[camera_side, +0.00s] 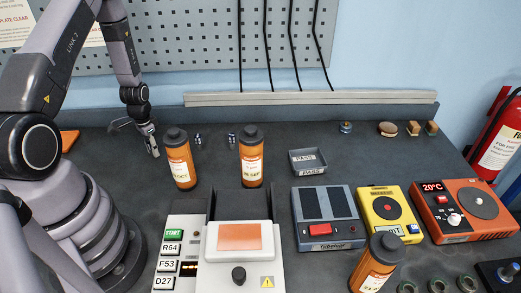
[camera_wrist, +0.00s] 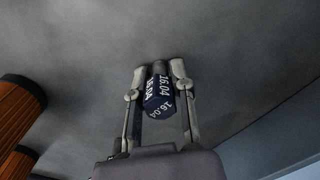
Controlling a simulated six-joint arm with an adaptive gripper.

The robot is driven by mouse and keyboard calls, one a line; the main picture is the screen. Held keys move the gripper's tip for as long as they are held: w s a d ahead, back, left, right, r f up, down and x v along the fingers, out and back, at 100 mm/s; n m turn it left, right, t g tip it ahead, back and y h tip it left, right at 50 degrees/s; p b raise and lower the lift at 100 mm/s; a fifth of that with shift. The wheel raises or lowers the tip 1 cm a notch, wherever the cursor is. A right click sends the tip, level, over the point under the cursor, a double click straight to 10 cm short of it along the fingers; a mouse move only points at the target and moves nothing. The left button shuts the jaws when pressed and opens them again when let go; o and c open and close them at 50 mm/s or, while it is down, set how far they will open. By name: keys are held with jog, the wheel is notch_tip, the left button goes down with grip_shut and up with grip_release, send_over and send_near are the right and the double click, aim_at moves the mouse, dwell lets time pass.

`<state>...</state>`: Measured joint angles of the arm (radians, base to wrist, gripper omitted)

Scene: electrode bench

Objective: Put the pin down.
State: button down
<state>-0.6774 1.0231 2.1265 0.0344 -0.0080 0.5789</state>
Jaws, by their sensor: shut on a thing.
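The pin (camera_wrist: 158,98), a short dark blue cylinder marked 16.04 with a grey end, sits between the fingers of my gripper (camera_wrist: 159,72) in the wrist view. The fingers are shut on its sides. In the side view my gripper (camera_side: 152,149) is low over the left back of the dark bench (camera_side: 300,128), left of the brown bottles. The pin is too small and covered to make out there. I cannot tell whether it touches the bench.
Brown bottles (camera_side: 179,160) (camera_side: 251,158) stand right of my gripper, with small metal-and-blue pieces (camera_side: 198,140) (camera_side: 231,138) near them. A grey tray (camera_side: 308,162) marked PAIRS lies farther right. Bottles (camera_wrist: 18,108) line the wrist view's left edge. The bench around the pin looks clear.

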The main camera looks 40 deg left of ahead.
dwell(0.3)
notch_tip(320, 180, up, 8)
jog(key=w+d+r+m, duration=0.3)
jog(key=w+d+m, duration=0.4)
jog(key=d, duration=0.4)
jog(key=w+d+r+m, duration=0.2)
jog(key=w+d+m, duration=0.3)
jog(key=d+m, duration=0.45)
send_over(265, 148)
jog(key=s, duration=0.1)
jog(key=shift+n, duration=0.35)
notch_tip(265, 148, down, 8)
jog(key=shift+s+f, duration=0.15)
jog(key=shift+f, duration=0.1)
jog(key=shift+w+f, duration=0.35)
jog(key=shift+f, duration=0.1)
jog(key=shift+w+f, duration=0.2)
jog(key=shift+f, duration=1.45)
